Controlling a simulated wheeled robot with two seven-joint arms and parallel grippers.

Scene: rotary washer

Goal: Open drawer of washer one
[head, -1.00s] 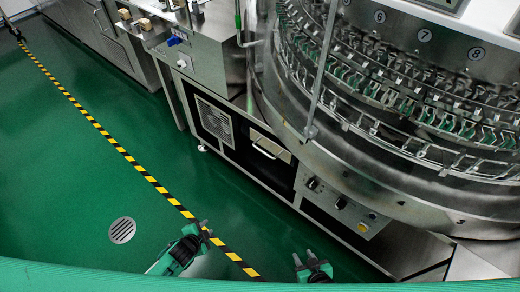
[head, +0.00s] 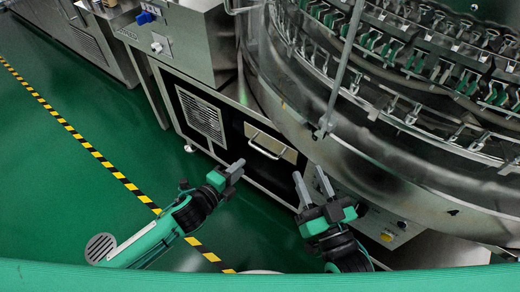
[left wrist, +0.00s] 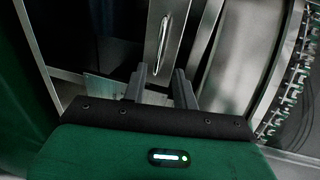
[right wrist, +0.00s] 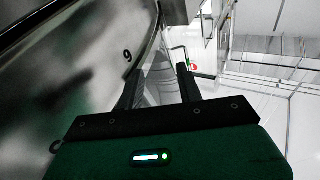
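The washer drawer has a metal front (head: 289,154) with a bar handle (head: 263,151), set low in the washer's base. It looks shut. My left gripper (head: 238,169) is open and empty, just below and left of the handle, apart from it. In the left wrist view the handle (left wrist: 162,35) lies ahead of the open fingers (left wrist: 160,72). My right gripper (head: 310,173) is open and empty, right of the drawer front and near the control panel. The right wrist view shows its fingers (right wrist: 160,70) apart with nothing between them.
The round washer drum (head: 400,165) with rows of metal clips overhangs the base at right. A vented panel (head: 201,117) is left of the drawer. A control panel with a yellow button (head: 387,237) is lower right. Green floor (head: 80,180) is open at left.

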